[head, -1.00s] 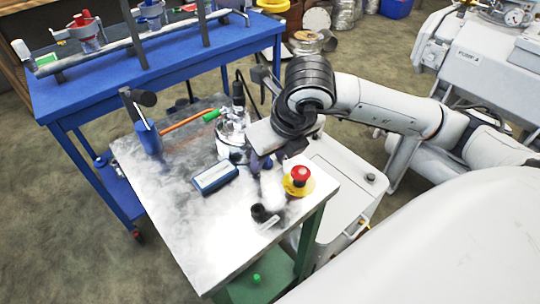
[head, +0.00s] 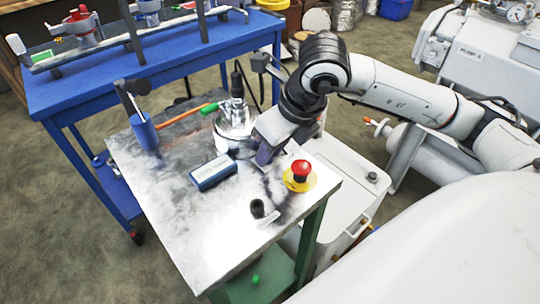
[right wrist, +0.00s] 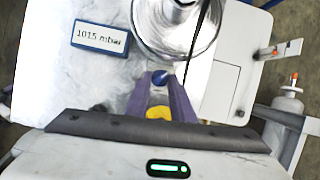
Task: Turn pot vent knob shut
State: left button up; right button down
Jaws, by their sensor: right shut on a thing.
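The shiny metal pot (head: 233,128) stands on the metal-topped table (head: 190,225); it also shows at the top of the right wrist view (right wrist: 178,25). A small dark blue knob (right wrist: 160,77) sits at the pot's near side, between my right fingertips. My right gripper (right wrist: 160,84) is shut on this knob with its purple fingers; in the head view the gripper (head: 263,155) is beside the pot and hides the knob. The knob's angle cannot be told. My left gripper is in neither view.
A blue-framed display (right wrist: 101,35) reads 1015 mbar, left of the pot. A red emergency button (head: 300,170) on a yellow base is close to my right gripper. A green-handled orange rod (head: 190,116), a blue holder (head: 144,131) and a small black part (head: 258,208) are also on the table.

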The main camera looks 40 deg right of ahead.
jog(key=n+b, duration=0.1)
jog(key=n+y, duration=0.1)
jog(key=n+b, duration=0.1)
jog(key=n, duration=0.1)
jog(key=shift+w+d+f+b, duration=0.1)
jog(key=shift+d+b, duration=0.15)
jog(key=shift+b, duration=0.1)
jog(key=shift+w+n+g+y+b, duration=0.1)
jog(key=shift+n+g+y+b, duration=0.35)
jog(key=shift+n, duration=0.65)
jog(key=shift+y, duration=0.25)
jog(key=c, duration=1.5)
grip_release()
jog(key=shift+c, duration=0.2)
jog(key=shift+d, duration=0.1)
